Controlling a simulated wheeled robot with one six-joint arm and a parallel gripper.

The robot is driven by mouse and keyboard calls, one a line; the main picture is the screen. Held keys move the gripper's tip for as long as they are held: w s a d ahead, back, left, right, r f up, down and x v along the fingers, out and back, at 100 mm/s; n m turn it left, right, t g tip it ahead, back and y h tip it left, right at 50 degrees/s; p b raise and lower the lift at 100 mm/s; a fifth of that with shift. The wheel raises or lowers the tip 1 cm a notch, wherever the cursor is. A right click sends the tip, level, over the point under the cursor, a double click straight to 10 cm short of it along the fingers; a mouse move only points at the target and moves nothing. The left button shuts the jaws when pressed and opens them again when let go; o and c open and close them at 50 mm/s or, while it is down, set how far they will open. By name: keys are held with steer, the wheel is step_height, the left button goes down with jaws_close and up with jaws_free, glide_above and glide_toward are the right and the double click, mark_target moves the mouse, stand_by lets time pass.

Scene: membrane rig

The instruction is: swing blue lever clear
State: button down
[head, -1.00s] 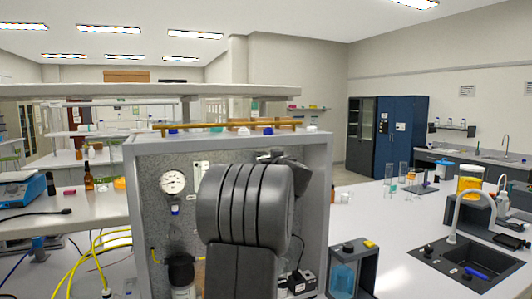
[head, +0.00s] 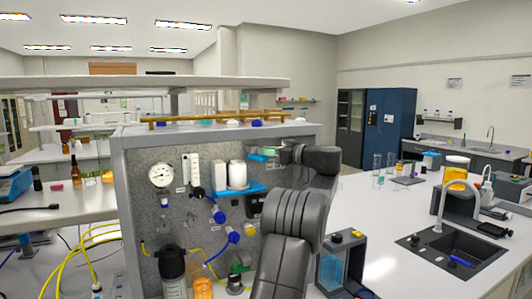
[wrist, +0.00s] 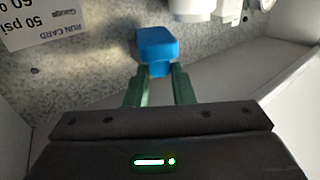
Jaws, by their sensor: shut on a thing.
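In the wrist view, my gripper (wrist: 157,72) has its two green fingers shut on the narrow end of a blue lever (wrist: 157,45). The lever's broad blue end sticks out beyond the fingertips, against the grey speckled panel. In the head view, my gripper (head: 264,152) is at the panel's upper right, with my dark arm coming in from the right. The lever is too small and too covered there to make out clearly.
The panel carries a pressure gauge (head: 161,174), two white cylinders (head: 237,174) on a blue bracket (head: 240,191), blue knobs (head: 218,216) and bottles below. In the wrist view, a printed card (wrist: 50,20) and white fittings (wrist: 195,8) lie close to the lever.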

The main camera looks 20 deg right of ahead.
steer(key=shift+w+d+f+n+g+y, duration=0.1)
steer(key=shift+w+d+n+g+y, duration=0.1)
steer(key=shift+n+g+y, duration=0.25)
steer(key=shift+w+d+n+g+y, duration=0.15)
steer(key=shift+d+n+g+y, duration=0.05)
steer(key=shift+n+g+y, duration=0.2)
steer(key=shift+f+g+y, duration=0.15)
steer(key=shift+g+y, duration=0.1)
steer(key=shift+g, duration=0.1)
steer(key=c, duration=1.3)
jaws_free()
steer(key=shift+w+d, duration=0.1)
steer(key=shift+o, duration=0.2)
steer(key=v, duration=1.4)
